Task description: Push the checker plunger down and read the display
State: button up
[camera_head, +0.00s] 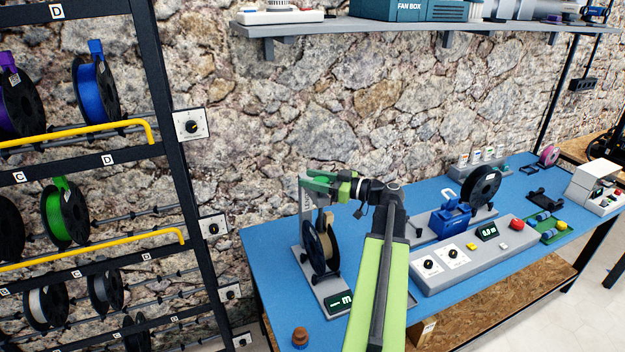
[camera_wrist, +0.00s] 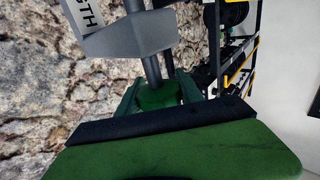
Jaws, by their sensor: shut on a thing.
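The checker (camera_head: 306,258) is a grey stand with an upright post at the left end of the blue bench. It holds a spool of tan filament (camera_head: 328,240). Its small display (camera_head: 340,302) is lit at the front; an "m" shows, but I cannot read any digits. My gripper (camera_head: 325,183) is at the top of the post. In the wrist view my green gripper (camera_wrist: 160,95) is shut on the end of the dark plunger rod (camera_wrist: 151,68), beside a grey block (camera_wrist: 118,32) lettered "GTH". The plunger top is largely hidden by the fingers.
A grey control panel (camera_head: 470,262) with dials and a red button lies right of my arm. Behind it a blue device (camera_head: 451,218) stands near a black spool (camera_head: 482,186). A spool rack (camera_head: 165,110) stands at left. A brown knob-like object (camera_head: 300,336) sits at the front edge.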

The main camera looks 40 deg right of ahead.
jog(key=o, duration=1.2)
jog(key=v, duration=1.7)
jog(key=shift+s, duration=0.25)
